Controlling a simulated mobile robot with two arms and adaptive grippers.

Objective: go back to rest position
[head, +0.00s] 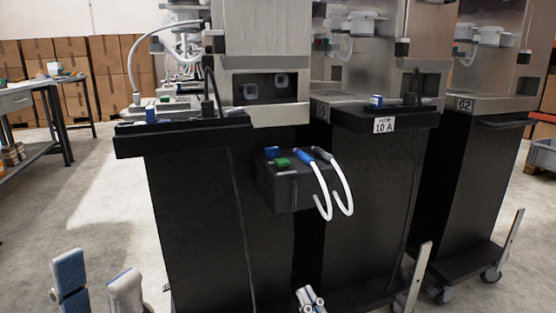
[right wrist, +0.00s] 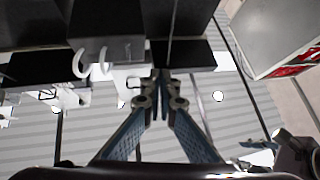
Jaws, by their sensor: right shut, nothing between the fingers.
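My left gripper (head: 97,272) is at the lower left of the head view, its two fingers standing apart with nothing between them. My right gripper (head: 312,298) shows only its tips at the bottom edge, low in front of the black cabinets. In the right wrist view, its blue-padded fingers (right wrist: 161,80) meet at the tips and hold nothing. They appear apart from the cabinets.
A row of dispensers on black cabinets (head: 205,220) stands ahead. A black box (head: 290,190) with white curved handles (head: 345,190) juts out between two of them. A workbench (head: 35,92) stands at left, boxes (head: 65,50) behind. Floor at left (head: 90,190) is clear.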

